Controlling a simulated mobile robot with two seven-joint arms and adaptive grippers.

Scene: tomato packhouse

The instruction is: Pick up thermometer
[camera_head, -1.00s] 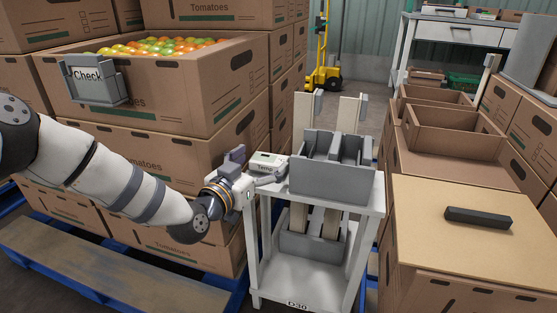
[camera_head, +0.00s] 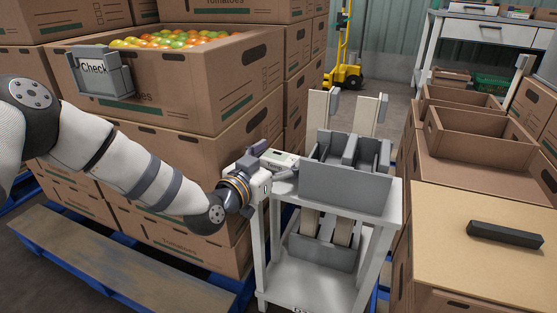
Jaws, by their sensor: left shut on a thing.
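My left gripper (camera_head: 285,175) is at the left edge of the small grey-white cart (camera_head: 392,202), beside a small white box (camera_head: 283,157) with dark lettering that looks like "Temp". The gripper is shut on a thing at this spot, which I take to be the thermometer. The fingers and wrist hide most of what is held, so its shape does not show. I cannot tell whether it is clear of the box. My right gripper is not in view.
A grey divided holder (camera_head: 345,188) stands on the cart, close right of the gripper. Stacked tomato cartons (camera_head: 190,95) with a grey "Check" bin (camera_head: 100,75) stand behind my left arm. A black bar (camera_head: 504,235) lies on a carton at right.

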